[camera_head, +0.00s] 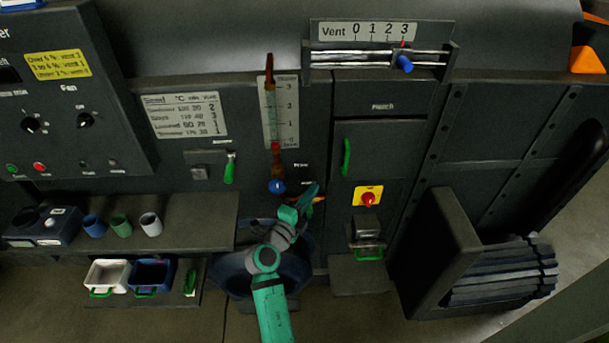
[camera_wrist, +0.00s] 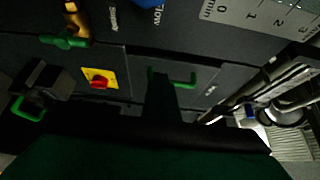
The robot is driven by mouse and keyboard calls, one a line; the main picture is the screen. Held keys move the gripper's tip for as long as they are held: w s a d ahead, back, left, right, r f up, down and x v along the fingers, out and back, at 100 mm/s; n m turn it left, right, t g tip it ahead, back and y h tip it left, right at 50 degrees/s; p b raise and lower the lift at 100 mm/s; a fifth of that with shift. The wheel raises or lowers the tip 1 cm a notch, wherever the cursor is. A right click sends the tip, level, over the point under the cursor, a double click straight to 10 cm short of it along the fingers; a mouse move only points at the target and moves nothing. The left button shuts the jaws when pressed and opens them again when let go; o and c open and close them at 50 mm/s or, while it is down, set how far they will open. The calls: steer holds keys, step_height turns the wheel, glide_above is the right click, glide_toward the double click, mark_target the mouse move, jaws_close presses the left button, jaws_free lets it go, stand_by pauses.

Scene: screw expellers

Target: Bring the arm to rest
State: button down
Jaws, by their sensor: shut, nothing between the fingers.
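My gripper (camera_head: 312,193) is at the end of my teal and grey arm, in front of the machine's lower middle panel. It is shut and appears empty. It is close to the small orange-brown tap right of the blue knob (camera_head: 277,186); I cannot tell whether it touches the tap. In the wrist view the dark shape across the bottom hides much of the scene. The green door handle (camera_wrist: 172,77) and the red knob on its yellow plate (camera_wrist: 99,82) show beyond it.
A dark round tub (camera_head: 232,278) stands on the floor behind my arm. A shelf (camera_head: 190,229) with three cups is on the left, with a white bin (camera_head: 107,274) and a blue bin (camera_head: 152,274) below. A rack of dark bars (camera_head: 500,270) stands at right. The vent slider (camera_head: 403,64) is above.

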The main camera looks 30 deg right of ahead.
steer(key=s+a+f+n+t+y, duration=0.2)
steer(key=s+a+f+n+y, duration=0.1)
steer(key=s+a+f+n, duration=0.4)
steer(key=s+a+f+n+t+y, duration=0.25)
steer(key=a+f+n+y, duration=0.2)
steer(key=a, duration=0.45)
steer(key=s+a+f+n+t+y, duration=0.1)
steer(key=s+a+f+n+y, duration=0.1)
steer(key=s+a+f+n, duration=0.45)
steer(key=s+a+r+n+y, duration=0.2)
steer(key=s+a+n+y, duration=0.4)
steer(key=s+a, duration=0.55)
steer(key=s+a+r+n+t, duration=0.1)
steer(key=s+a+r+n, duration=0.2)
steer(key=s+r+n, duration=0.3)
steer(key=shift+s+a+r+n+t, duration=0.35)
steer(key=shift+s+r, duration=1.5)
steer(key=shift+s, duration=1.15)
steer(key=shift+d+y, duration=0.1)
steer(key=shift+y, duration=0.15)
